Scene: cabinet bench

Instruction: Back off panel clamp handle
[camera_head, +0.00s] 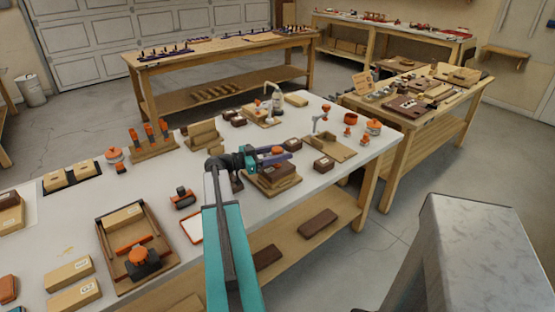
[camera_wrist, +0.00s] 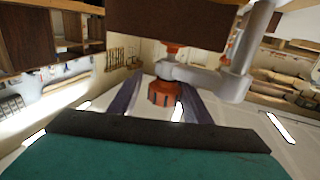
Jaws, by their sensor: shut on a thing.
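My gripper (camera_head: 276,152) reaches over the middle of the near bench, above a brown panel on a stacked wooden base (camera_head: 272,180). It is shut on the orange clamp handle (camera_head: 278,149). In the wrist view my gripper's two dark purple fingers (camera_wrist: 163,103) stand on either side of the orange handle (camera_wrist: 162,93). The handle joins a grey clamp arm and post (camera_wrist: 208,82). A dark brown panel (camera_wrist: 170,24) fills the top of this view, which looks upside down. The finger contact is partly hidden in the head view.
A black and orange item (camera_head: 183,198) and a wooden tray (camera_head: 108,260) lie to the left. A white dispenser-like fixture (camera_head: 273,100) stands behind.

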